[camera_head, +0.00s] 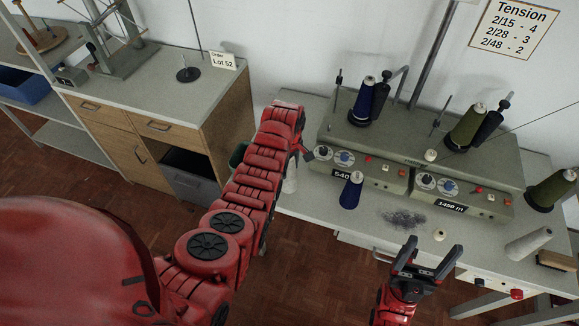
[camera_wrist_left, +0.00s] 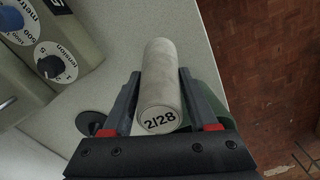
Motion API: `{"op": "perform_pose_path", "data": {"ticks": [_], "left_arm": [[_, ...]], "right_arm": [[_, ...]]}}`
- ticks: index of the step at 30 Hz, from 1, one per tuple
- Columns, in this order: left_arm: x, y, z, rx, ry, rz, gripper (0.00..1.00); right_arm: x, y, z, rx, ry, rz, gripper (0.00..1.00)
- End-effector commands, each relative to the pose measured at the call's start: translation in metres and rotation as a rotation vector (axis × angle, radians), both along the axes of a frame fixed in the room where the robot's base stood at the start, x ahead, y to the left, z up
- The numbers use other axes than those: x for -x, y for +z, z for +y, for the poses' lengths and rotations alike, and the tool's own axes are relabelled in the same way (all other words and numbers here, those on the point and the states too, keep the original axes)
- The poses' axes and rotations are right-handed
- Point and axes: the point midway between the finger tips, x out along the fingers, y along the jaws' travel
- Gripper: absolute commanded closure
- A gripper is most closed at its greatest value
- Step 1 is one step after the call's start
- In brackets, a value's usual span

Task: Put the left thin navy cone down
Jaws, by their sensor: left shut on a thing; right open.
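My left gripper (camera_wrist_left: 160,76) is shut on a pale grey-white cone (camera_wrist_left: 160,80) with a "2/28" label at its near end. In the head view my arm hides most of that gripper; a pale piece, probably this cone, shows beside the arm (camera_head: 291,178). A navy cone (camera_head: 351,193) stands upright on the table in front of the winder, apart from both grippers. Another navy cone (camera_head: 368,101) sits on top of the winder at its left. My right gripper (camera_head: 433,257) is open and empty near the table's front edge.
The grey-green winder (camera_head: 420,160) fills the table's back. Olive cones (camera_head: 465,127) stand at right, and a pale cone (camera_head: 528,243) lies at front right. Dark fluff (camera_head: 404,218) lies mid-table. A green bin (camera_head: 238,154) is partly behind my left arm.

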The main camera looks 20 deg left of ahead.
Motion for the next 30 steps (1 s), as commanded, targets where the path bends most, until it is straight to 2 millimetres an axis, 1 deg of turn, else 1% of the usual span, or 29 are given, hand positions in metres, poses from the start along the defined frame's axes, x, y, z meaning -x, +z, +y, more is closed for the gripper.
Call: {"op": "perform_pose_path", "data": {"ticks": [1, 2, 6, 7, 14, 17, 20, 23, 26, 29, 30], "left_arm": [[0.000, -0.003, 0.000, 0.000, 0.000, 0.000, 0.94], [0.000, -0.002, 0.000, 0.000, 0.000, 0.000, 0.37], [0.000, -0.002, 0.000, 0.000, 0.000, 0.000, 0.12], [0.000, -0.002, 0.000, 0.000, 0.000, 0.000, 0.11], [0.000, -0.002, 0.000, 0.000, 0.000, 0.001, 0.11], [0.000, 0.004, 0.000, 0.000, 0.000, 0.001, 0.11], [-0.001, 0.007, 0.000, 0.000, 0.001, -0.001, 0.11], [-0.001, 0.017, 0.000, 0.001, 0.001, -0.004, 0.11], [-0.001, 0.033, 0.000, 0.000, 0.000, -0.007, 0.11], [-0.002, 0.056, 0.000, 0.000, 0.000, -0.009, 0.11], [-0.001, 0.074, 0.000, 0.000, 0.000, -0.007, 0.11]], "right_arm": [[0.000, -0.003, 0.000, 0.000, 0.000, 0.000, 0.23], [0.000, -0.002, 0.000, 0.000, 0.000, 0.000, 0.23], [0.000, -0.001, 0.000, 0.000, 0.000, 0.000, 0.23], [0.000, -0.002, 0.000, 0.000, 0.000, 0.000, 0.23], [0.000, -0.001, 0.000, 0.000, 0.000, 0.000, 0.23], [0.000, 0.003, 0.000, 0.000, 0.000, 0.000, 0.23], [0.000, -0.003, 0.000, 0.000, 0.000, 0.000, 0.23], [0.000, -0.008, 0.000, 0.000, 0.000, 0.000, 0.23], [0.000, -0.016, 0.000, 0.000, 0.000, 0.000, 0.23], [0.000, -0.026, 0.000, 0.000, 0.000, 0.000, 0.23], [0.000, -0.016, 0.000, 0.000, 0.000, 0.000, 0.23]]}}
